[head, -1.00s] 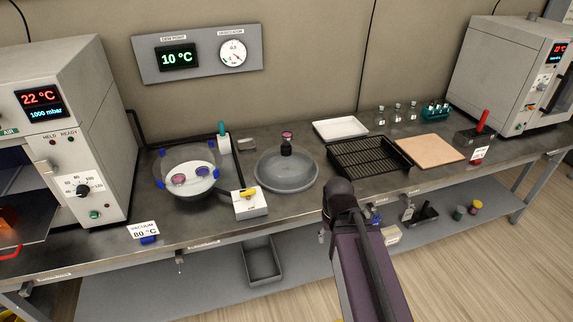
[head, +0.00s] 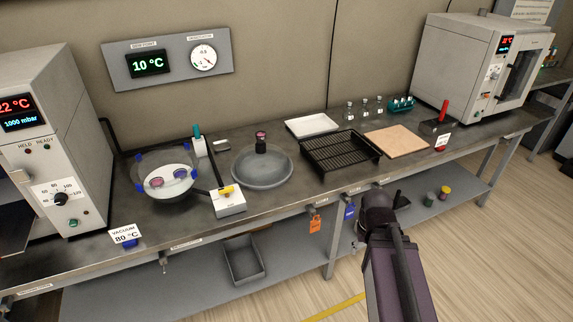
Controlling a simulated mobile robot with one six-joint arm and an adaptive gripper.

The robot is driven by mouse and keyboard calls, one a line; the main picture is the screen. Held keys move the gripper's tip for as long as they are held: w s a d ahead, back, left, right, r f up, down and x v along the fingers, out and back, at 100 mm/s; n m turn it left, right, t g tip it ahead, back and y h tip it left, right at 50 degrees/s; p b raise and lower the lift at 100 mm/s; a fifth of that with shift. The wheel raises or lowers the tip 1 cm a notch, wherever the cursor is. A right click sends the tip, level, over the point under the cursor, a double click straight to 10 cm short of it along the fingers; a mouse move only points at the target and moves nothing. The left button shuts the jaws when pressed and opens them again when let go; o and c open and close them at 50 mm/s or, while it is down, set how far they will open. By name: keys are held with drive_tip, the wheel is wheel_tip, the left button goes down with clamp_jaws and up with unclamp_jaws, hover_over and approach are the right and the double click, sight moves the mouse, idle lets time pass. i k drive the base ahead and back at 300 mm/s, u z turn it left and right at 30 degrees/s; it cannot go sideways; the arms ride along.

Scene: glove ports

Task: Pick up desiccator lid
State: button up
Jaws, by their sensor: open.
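The desiccator lid (head: 262,170) is a grey, shallow domed disc with a dark knob (head: 261,144) that has a pinkish top. It lies on the bench, right of the desiccator bowl (head: 168,174). The bowl is open, with blue clips on its rim and two small purple-rimmed dishes on a white plate inside. My arm rises from the bottom edge, right of the lid and in front of the bench. My gripper's fingers do not show, and nothing of mine touches the lid.
A white box with a yellow lever (head: 228,203) stands between bowl and lid, close to both. A black rack (head: 340,150) is right of the lid, with a white tray (head: 312,125) behind. Bare bench lies in front of the lid.

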sight(267, 164)
drive_tip(key=z, duration=0.25)
drive_tip(key=k, duration=0.55)
drive_tip(key=z, duration=0.8)
drive_tip(key=k, duration=0.6)
drive_tip(key=z, duration=0.4)
drive_tip(key=i, duration=1.35)
drive_tip(key=u, duration=0.6)
drive_tip(key=i, duration=0.7)
drive_tip(key=u, duration=0.95)
drive_tip(key=i, duration=0.75)
drive_tip(key=u, duration=0.4)
